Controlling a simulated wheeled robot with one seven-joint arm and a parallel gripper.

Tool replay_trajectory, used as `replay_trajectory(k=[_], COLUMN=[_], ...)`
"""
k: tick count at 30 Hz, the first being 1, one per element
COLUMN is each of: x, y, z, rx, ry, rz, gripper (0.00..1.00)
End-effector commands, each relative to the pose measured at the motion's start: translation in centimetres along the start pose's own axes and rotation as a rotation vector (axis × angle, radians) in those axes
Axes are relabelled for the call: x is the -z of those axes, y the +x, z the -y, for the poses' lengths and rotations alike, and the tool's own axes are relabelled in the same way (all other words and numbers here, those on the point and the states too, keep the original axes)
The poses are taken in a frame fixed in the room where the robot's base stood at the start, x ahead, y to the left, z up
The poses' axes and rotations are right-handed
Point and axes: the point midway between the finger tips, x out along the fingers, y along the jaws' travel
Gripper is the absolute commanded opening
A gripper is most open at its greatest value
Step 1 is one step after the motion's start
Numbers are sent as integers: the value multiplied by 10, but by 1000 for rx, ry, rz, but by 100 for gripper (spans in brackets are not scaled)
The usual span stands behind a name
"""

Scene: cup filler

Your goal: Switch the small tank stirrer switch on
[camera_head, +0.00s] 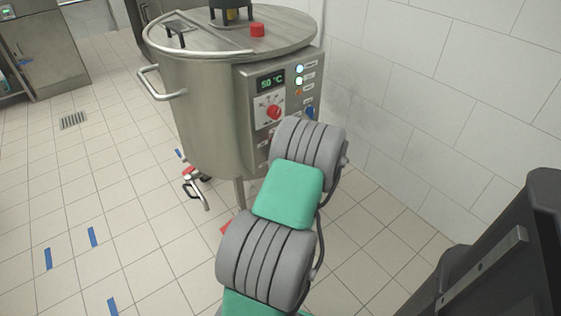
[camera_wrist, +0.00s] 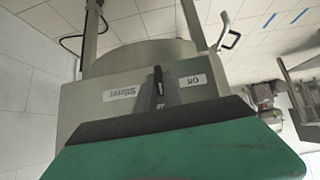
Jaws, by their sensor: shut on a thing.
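The small steel tank (camera_head: 195,105) stands on legs, with a control box (camera_head: 245,125) on its side. In the wrist view, the upside-down box face (camera_wrist: 85,95) carries a label reading Stirrer (camera_wrist: 121,92) and a short label (camera_wrist: 193,80). Between them is the dark stirrer switch (camera_wrist: 157,75). My gripper (camera_wrist: 160,93) is at the switch, with its fingertips closed on it. Which position the switch is in I cannot tell. In the head view my arm hides the gripper and the lower part of the panel.
The panel also has a display (camera_head: 271,82) reading 50 °C, a red knob (camera_head: 274,112), a blue knob (camera_head: 309,112) and lit lamps (camera_head: 299,69). A tiled wall (camera_head: 400,80) is close on the right. The floor (camera_head: 110,170) at left is mostly free.

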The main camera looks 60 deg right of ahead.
Motion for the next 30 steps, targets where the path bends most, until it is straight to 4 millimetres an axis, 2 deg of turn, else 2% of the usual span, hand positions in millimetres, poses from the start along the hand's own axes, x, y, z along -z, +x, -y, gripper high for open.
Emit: replay_trajectory(k=[18,19,24,27,30], x=[-2,-2,-1,-1,0], y=[0,0,1,1,1], z=[-1,-1,-1,0,0], rx=[32,32,33,34,34], ry=[39,39,36,35,35], rz=[3,3,2,1,1], gripper=[0,12,26,33,33])
